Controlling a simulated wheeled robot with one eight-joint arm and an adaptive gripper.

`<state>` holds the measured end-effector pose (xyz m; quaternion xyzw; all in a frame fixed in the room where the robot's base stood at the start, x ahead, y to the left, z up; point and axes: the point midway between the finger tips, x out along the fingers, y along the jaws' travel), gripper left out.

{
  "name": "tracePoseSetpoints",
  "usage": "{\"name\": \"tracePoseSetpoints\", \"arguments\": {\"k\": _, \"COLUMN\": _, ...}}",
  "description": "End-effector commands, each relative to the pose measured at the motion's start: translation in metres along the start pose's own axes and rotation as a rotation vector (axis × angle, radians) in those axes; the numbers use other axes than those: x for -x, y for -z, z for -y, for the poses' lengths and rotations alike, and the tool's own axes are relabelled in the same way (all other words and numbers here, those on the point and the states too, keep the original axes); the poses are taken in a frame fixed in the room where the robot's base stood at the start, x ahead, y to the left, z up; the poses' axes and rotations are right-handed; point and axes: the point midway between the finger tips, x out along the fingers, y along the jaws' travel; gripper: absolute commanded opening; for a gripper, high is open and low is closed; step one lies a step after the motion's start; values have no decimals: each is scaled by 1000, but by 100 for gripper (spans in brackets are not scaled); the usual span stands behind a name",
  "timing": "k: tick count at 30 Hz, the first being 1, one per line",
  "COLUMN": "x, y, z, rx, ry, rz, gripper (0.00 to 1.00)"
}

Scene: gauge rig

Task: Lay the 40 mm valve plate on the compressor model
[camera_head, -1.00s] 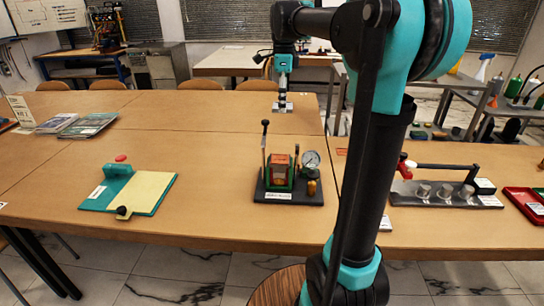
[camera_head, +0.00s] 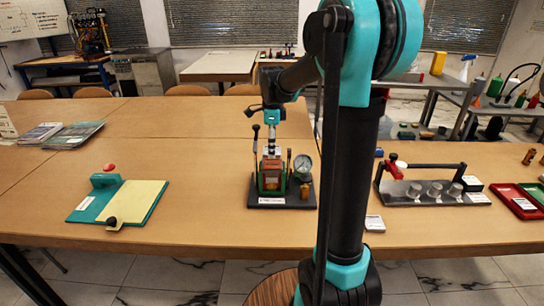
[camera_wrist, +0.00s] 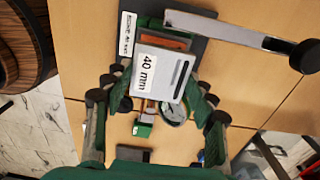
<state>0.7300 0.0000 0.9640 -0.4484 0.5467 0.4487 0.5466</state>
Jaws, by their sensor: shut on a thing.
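My gripper (camera_wrist: 158,92) is shut on the 40 mm valve plate (camera_wrist: 161,72), a pale plate with a white "40 mm" label and dark slots. In the head view my gripper (camera_head: 271,149) is directly above the compressor model (camera_head: 271,182), which has a green and orange body on a black base. In the wrist view the plate covers much of the model's orange top (camera_wrist: 166,38). I cannot tell whether the plate touches the model.
The model's lever (camera_wrist: 240,32) with a black knob reaches across beside the plate. A round gauge (camera_head: 302,165) stands at the model's right. A green board with a cream sheet (camera_head: 135,201) lies left; a rack with metal cylinders (camera_head: 435,190) stands right.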

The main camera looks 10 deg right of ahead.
Motion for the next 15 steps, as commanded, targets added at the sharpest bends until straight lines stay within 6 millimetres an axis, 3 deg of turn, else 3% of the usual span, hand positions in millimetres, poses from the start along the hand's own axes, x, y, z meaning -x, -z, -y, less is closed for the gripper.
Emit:
{"name": "tracePoseSetpoints", "arguments": {"k": 9, "x": -36, "y": 0, "z": 0, "rx": 0, "ry": 0, "rz": 0, "gripper": 22}}
{"name": "tracePoseSetpoints", "arguments": {"k": 15, "x": -40, "y": 0, "z": 0, "rx": 0, "ry": 0, "rz": 0, "gripper": 22}}
